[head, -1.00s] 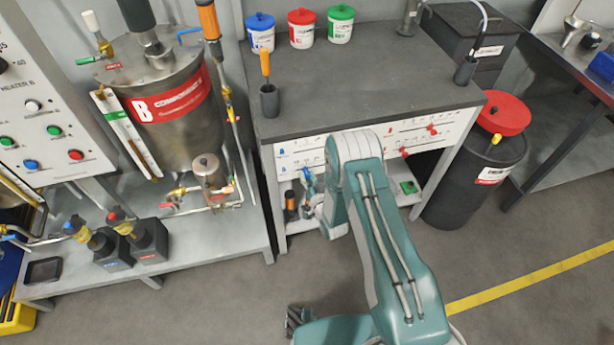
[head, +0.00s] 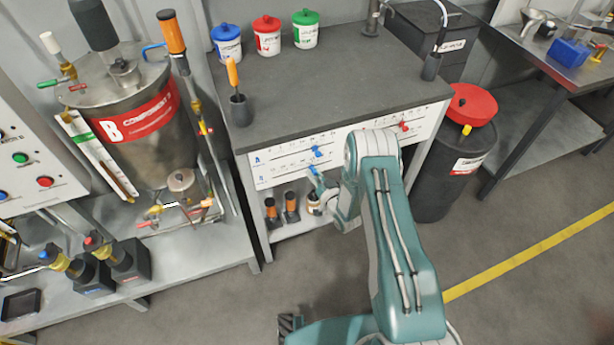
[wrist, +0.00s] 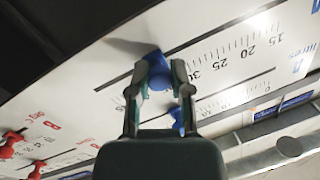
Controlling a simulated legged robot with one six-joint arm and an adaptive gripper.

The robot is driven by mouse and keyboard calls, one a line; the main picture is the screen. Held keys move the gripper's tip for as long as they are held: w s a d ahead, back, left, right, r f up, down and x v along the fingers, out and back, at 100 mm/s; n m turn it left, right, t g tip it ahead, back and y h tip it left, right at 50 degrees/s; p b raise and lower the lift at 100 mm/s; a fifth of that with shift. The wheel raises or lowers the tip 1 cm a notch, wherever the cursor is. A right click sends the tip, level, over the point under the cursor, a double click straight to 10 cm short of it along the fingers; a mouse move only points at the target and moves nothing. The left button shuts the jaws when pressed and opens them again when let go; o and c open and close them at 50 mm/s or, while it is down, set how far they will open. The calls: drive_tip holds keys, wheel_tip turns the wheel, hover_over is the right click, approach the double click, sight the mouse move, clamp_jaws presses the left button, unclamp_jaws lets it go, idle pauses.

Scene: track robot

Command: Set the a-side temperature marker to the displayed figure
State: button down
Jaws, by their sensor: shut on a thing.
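A white scale panel (head: 265,167) runs along the workbench front, with rows of ticks and numbers. Two blue markers sit on its left part, an upper one (head: 317,152) and a lower one near my gripper (head: 314,171). In the wrist view, where the panel appears upside down, my gripper's fingers (wrist: 168,82) are closed around a blue marker (wrist: 159,73). The other blue marker (wrist: 179,117) stands just below the fingers there. Numbers 15 to 30 show on the panel (wrist: 232,50) to the right of the held marker. I cannot make out a displayed target figure.
Red markers (wrist: 10,145) are on the panel's other side; one also shows in the head view (head: 403,126). The bench top (head: 330,90) carries blue, red and green-lidded tubs. A black drum with a red lid (head: 472,104) stands right of the bench. Bottles sit on the shelf below.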

drive_tip(key=shift+a, duration=0.1)
drive_tip(key=c, duration=0.5)
unclamp_jaws()
drive_tip(key=v, duration=1.2)
drive_tip(key=shift+w, duration=0.1)
